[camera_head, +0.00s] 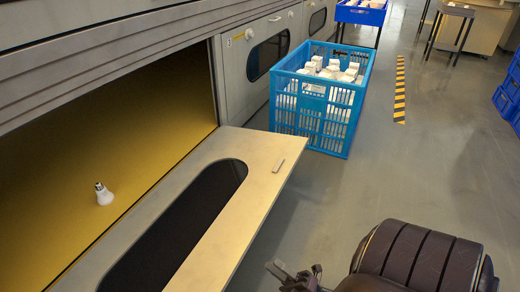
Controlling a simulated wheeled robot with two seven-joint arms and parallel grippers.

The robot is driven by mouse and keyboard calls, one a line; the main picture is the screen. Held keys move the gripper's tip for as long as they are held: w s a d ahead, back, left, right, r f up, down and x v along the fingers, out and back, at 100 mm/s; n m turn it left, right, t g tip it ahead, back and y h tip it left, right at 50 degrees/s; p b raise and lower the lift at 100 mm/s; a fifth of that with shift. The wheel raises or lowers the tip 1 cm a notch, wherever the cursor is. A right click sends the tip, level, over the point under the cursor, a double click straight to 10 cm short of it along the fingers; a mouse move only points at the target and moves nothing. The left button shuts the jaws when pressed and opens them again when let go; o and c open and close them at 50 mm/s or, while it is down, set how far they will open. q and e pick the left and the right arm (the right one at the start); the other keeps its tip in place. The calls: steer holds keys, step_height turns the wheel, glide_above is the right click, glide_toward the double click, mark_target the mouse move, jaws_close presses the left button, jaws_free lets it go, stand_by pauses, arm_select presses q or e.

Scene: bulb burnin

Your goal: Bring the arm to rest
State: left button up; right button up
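My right gripper (296,274) is at the bottom edge of the head view, with my dark, ribbed arm beside it on the right. Its two fingers stand apart with nothing visible between them, and its lower part is cut off by the picture edge. It is to the right of the lowered oven door and apart from it. My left gripper is not in view. A white bulb (104,194) stands alone in the open chamber (150,120) with the yellow-lit inside.
The lowered door (232,228) with a dark window juts out at the lower left. A blue crate (313,142) of white boxes stands beyond it. A second closed door (234,82) is behind. Blue crates (514,80) are at far right. Grey floor (430,165) is clear between.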

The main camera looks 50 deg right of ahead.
steer(key=shift+s+d, duration=0.3)
steer(key=shift+s, duration=0.6)
